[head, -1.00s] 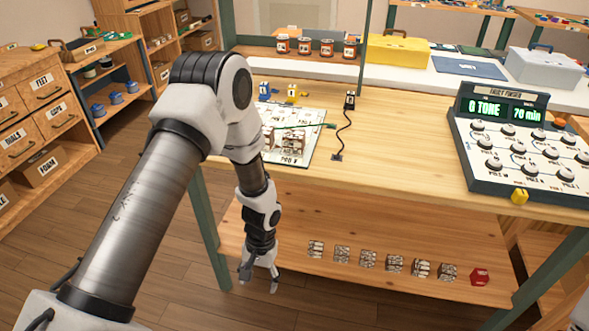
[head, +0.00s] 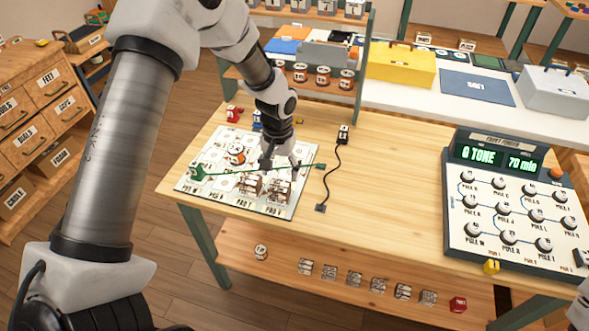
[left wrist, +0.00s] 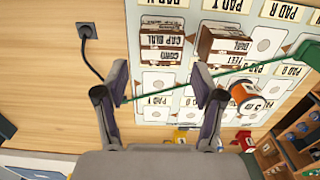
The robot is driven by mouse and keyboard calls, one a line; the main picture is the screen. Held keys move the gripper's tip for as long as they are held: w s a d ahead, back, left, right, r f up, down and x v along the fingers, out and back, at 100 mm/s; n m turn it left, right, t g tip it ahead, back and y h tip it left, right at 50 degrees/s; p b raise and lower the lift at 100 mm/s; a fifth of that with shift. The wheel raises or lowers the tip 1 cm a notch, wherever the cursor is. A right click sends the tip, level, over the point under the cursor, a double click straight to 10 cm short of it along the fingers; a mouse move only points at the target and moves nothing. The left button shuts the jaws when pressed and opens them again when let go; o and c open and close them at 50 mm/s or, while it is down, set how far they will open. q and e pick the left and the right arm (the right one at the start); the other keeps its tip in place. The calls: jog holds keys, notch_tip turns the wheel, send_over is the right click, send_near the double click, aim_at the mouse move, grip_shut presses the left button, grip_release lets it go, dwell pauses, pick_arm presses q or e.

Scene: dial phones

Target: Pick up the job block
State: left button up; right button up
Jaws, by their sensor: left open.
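My left gripper (head: 281,163) is open above the white pad board (head: 190,186) on the wooden bench. Its two spread fingers also show in the left wrist view (left wrist: 159,68), with nothing held between them. Two brown-and-white labelled blocks stand on the board: one (head: 252,186) and another (head: 277,191). In the left wrist view they lie beyond the fingertips, one (left wrist: 161,45) at the left and one (left wrist: 225,44) at the right. I cannot tell which block is the job block. My right gripper is out of view.
A green cord (head: 262,169) crosses the board. An orange-and-white cylinder (head: 236,155) stands on it. A black plug cord (head: 335,165) lies to its right. A dial console (head: 455,225) stands at right.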

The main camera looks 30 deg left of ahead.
aim_at(279, 186)
pick_arm(q)
jog(key=shift+w+f, duration=0.25)
jog(key=shift+f, duration=0.05)
jog(key=shift+s+f+p, duration=0.65)
jog(key=shift+s+f, duration=0.35)
jog(key=shift+s, duration=0.15)
jog(key=f, duration=0.1)
jog(key=w+f, duration=0.1)
jog(key=f, duration=0.2)
jog(key=shift+w+f+p, duration=0.25)
jog(key=shift+w+p, duration=0.05)
jog(key=shift+s+r, duration=0.1)
jog(key=shift+s, duration=0.1)
jog(key=shift+s+r, duration=0.15)
jog(key=c, duration=0.9)
jog(key=shift+c, duration=0.2)
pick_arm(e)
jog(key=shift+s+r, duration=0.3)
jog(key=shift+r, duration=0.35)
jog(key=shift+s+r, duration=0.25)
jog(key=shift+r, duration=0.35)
